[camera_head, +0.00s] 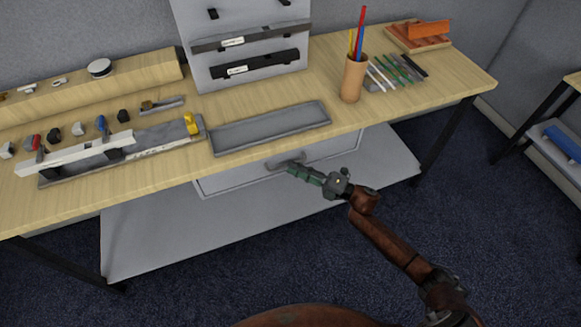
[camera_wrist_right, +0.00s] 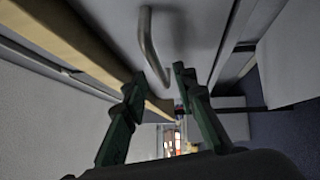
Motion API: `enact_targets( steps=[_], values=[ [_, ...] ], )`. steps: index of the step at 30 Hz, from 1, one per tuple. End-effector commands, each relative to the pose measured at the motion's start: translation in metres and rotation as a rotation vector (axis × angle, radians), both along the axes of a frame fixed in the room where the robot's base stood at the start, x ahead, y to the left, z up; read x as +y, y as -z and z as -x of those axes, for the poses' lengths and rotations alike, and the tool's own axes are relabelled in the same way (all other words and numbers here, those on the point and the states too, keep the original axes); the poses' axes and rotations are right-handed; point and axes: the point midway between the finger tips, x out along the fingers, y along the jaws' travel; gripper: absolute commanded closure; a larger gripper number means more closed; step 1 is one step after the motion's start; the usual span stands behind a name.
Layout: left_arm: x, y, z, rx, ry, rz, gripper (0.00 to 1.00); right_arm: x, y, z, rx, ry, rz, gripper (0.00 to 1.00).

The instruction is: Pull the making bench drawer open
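The making bench (camera_head: 400,98) has a grey drawer (camera_head: 235,180) under its front edge. The drawer looks shut, its front close under the bench top. A curved metal bar handle (camera_head: 285,161) sits on the drawer front. It also shows in the right wrist view (camera_wrist_right: 147,42), just ahead of my fingers. My right gripper (camera_head: 293,167) is at the handle, its green fingers pointing toward the drawer. In the right wrist view the fingers (camera_wrist_right: 157,80) are spread apart, with one end of the handle appearing between the tips; contact is not clear. My left gripper is not in view.
On the bench stand a grey tray (camera_head: 270,128), a pencil cup (camera_head: 352,80), a white rail assembly (camera_head: 80,153) and several small parts. A grey lower shelf (camera_head: 150,240) lies below the drawer. The floor (camera_head: 200,290) in front is clear apart from my own arm and body.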

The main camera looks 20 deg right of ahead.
Motion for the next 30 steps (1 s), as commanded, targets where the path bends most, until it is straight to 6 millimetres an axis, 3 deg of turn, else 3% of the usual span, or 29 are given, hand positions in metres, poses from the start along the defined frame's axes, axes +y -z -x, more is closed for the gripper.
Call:
enact_targets(
  steps=[6, 14, 26, 30],
  values=[
    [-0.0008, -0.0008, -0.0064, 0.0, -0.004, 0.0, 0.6, 0.0128, -0.0011, -0.0122, 0.001, 0.001, 0.0, 0.74],
    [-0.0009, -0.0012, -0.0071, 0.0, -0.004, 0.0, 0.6, 0.0138, -0.0018, -0.0133, 0.002, 0.002, -0.001, 0.74],
    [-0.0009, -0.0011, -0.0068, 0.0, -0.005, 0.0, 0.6, 0.0134, -0.0017, -0.0131, 0.003, 0.002, 0.0, 1.0],
    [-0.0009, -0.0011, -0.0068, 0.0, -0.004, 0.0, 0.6, 0.0134, -0.0015, -0.0131, 0.003, 0.002, 0.0, 1.0]
  ],
)
